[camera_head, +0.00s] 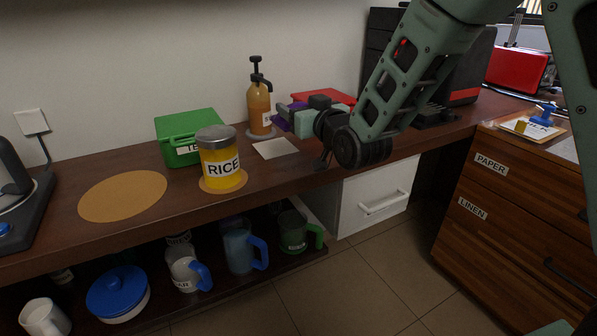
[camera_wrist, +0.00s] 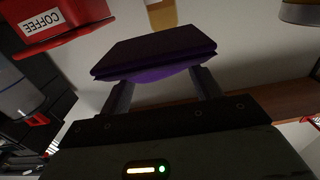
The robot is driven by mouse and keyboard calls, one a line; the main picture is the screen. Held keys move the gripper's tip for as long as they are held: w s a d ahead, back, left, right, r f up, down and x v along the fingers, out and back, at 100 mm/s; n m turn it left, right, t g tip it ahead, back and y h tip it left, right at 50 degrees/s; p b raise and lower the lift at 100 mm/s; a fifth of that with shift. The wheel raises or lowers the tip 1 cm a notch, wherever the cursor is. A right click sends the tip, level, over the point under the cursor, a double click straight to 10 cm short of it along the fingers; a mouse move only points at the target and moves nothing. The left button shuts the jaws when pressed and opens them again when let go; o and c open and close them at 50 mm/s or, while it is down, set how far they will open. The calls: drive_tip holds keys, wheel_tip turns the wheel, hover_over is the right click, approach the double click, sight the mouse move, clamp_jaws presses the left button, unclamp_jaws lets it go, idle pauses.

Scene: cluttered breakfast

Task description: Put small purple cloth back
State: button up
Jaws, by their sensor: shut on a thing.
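The small purple cloth (camera_wrist: 155,52) is a folded, flat bundle held between the two fingers of my gripper (camera_wrist: 160,85) in the wrist view. In the head view my gripper (camera_head: 287,113) is shut on the cloth (camera_head: 283,124), of which only a small purple edge shows. The gripper is above the back part of the wooden counter, right of the orange pump bottle (camera_head: 260,107). A pale square mat (camera_head: 275,148) lies bare on the counter below and left of the gripper.
A yellow rice jar (camera_head: 221,165), a green box (camera_head: 188,135) and a round tan mat (camera_head: 123,195) are to the left. A red box (camera_head: 322,97) is behind the gripper. Drawers labelled paper and linen (camera_head: 478,225) stand at right.

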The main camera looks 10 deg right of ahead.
drive_tip(key=b, duration=0.1)
hover_over(302, 163)
wheel_tip(302, 163, down, 6)
drive_tip(key=shift+s+r, duration=0.1)
drive_tip(key=shift+f+b, duration=0.65)
drive_tip(key=shift+f, duration=1.45)
drive_tip(key=shift+f, duration=0.1)
drive_tip(key=shift+f, duration=0.15)
drive_tip(key=o, duration=1)
drive_tip(key=shift+a+r, duration=0.1)
drive_tip(key=shift+r, duration=0.1)
drive_tip(key=p+v, duration=1.1)
drive_tip(key=v, duration=0.1)
drive_tip(key=shift+a+r, duration=0.15)
